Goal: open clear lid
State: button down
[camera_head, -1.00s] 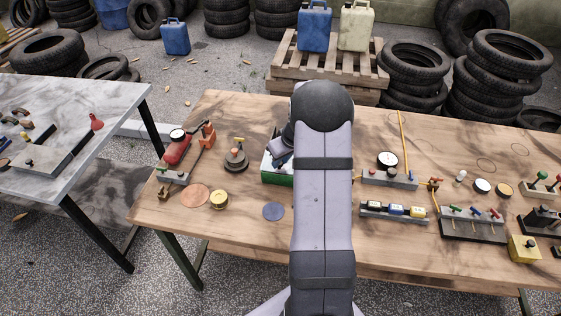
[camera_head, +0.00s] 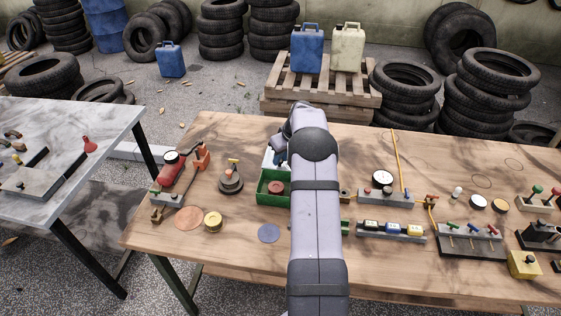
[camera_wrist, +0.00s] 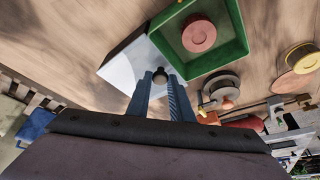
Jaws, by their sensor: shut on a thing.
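A green box (camera_head: 272,200) stands on the wooden table, left of my arm in the head view. Its inside is exposed, and a red round piece (camera_wrist: 198,34) sits in it. The pale lid (camera_wrist: 127,66) stands off the opening along one edge of the box (camera_wrist: 202,68); in the head view the lid (camera_head: 268,156) shows behind the box, partly hidden by my arm. My gripper (camera_wrist: 161,82) is shut on the small dark knob (camera_wrist: 160,75) of the lid. The fingers are hidden in the head view.
Left of the box are a dark round stand (camera_head: 230,183), a red cylinder device (camera_head: 175,172) and a brass round piece (camera_head: 212,222). A blue disc (camera_head: 269,233) lies in front. Gauges and a switch block (camera_head: 390,231) stand to the right.

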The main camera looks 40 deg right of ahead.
jog(key=shift+r, duration=0.1)
jog(key=c, duration=1.6)
grip_release()
jog(key=b+v, duration=0.2)
jog(key=v, duration=0.5)
jog(key=shift+s+r+b, duration=0.1)
jog(key=shift+b, duration=0.2)
